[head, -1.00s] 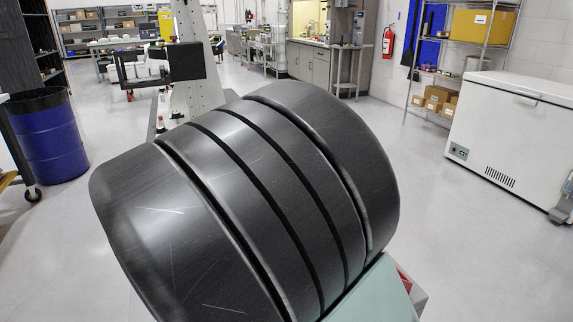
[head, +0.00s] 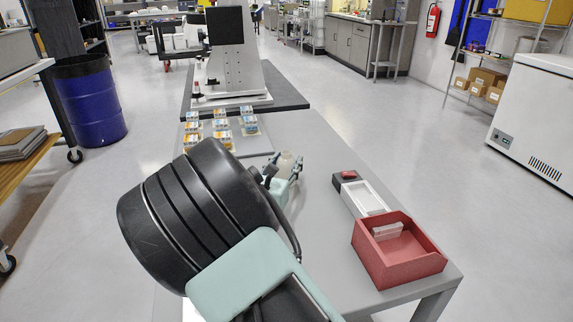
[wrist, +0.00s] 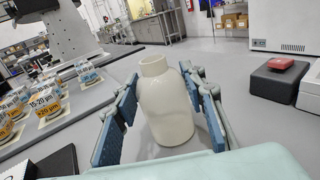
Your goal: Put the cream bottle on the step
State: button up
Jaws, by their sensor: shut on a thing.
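The cream bottle (wrist: 167,102) stands upright between the blue-padded fingers of my gripper (wrist: 160,120) in the wrist view. My gripper is shut on it. In the head view the bottle (head: 287,161) shows only in part beyond my gripper (head: 284,178), and my dark arm link hides some of the area. I cannot tell whether its base touches the table. No surface is clearly marked as the step. A low dark grey block (head: 346,180) with a red item on top (head: 348,175) sits to the right of the gripper.
A red bin (head: 400,262) stands at the front right. A white tower fixture (head: 232,60) rises at the back.

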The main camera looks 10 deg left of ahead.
jog(key=o, duration=0.7)
jog(key=shift+f, duration=0.1)
jog(key=o, duration=0.5)
jog(key=shift+c, duration=0.2)
